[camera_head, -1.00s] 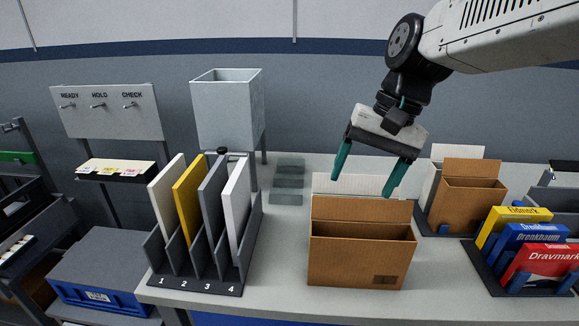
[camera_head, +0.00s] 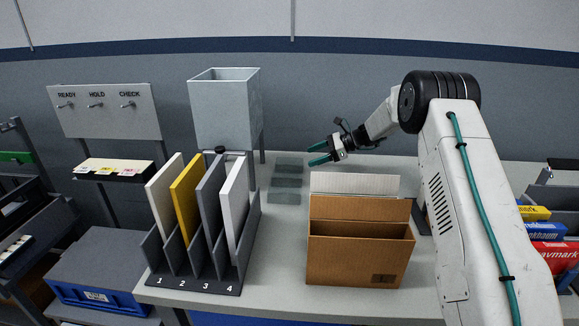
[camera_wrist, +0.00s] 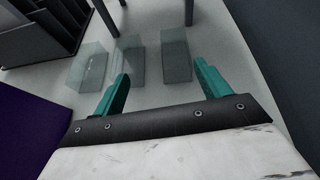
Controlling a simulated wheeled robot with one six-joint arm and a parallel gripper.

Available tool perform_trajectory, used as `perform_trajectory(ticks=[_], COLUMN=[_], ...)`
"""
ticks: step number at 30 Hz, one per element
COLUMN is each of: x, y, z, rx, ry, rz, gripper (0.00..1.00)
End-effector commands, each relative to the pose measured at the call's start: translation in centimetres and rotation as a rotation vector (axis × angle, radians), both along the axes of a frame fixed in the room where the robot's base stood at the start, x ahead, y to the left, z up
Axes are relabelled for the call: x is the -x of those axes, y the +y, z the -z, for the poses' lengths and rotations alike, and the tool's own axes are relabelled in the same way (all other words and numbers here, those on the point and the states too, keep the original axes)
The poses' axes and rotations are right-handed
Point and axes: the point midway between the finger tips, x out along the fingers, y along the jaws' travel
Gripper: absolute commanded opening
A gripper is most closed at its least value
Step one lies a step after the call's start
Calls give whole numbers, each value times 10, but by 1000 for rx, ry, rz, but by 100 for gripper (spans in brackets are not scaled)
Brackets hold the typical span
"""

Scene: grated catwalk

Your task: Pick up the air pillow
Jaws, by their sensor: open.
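Three clear, greyish air pillows lie in a row on the table, running from back to front: the back one (camera_head: 289,168), the middle one (camera_head: 288,182) and the front one (camera_head: 284,197). In the wrist view they show as a left one (camera_wrist: 90,68), a middle one (camera_wrist: 129,62) and a right one (camera_wrist: 175,56). My gripper (camera_head: 312,154) has teal fingers and is open and empty, just right of the back pillow and apart from it. In the wrist view my gripper (camera_wrist: 161,72) has its fingertips near the middle and right pillows.
A numbered rack (camera_head: 190,284) with upright panels stands left of the pillows. A grey hopper (camera_head: 225,110) on legs stands behind it. An open brown carton (camera_head: 358,262) stands front right. Coloured boxes (camera_head: 545,232) are at the far right, partly behind my arm.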

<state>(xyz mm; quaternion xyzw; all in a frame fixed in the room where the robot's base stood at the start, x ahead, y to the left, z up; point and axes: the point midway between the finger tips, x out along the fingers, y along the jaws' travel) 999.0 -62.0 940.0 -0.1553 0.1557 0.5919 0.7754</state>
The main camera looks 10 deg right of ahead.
Motion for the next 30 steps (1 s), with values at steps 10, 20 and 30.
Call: perform_trajectory(ticks=[10,20,30], x=[-22,-36,-43], y=[6,37,57], z=[34,49,58], rx=[-64,-62,-61], ry=[43,43,42], rz=[60,56,59], gripper=[75,75,75])
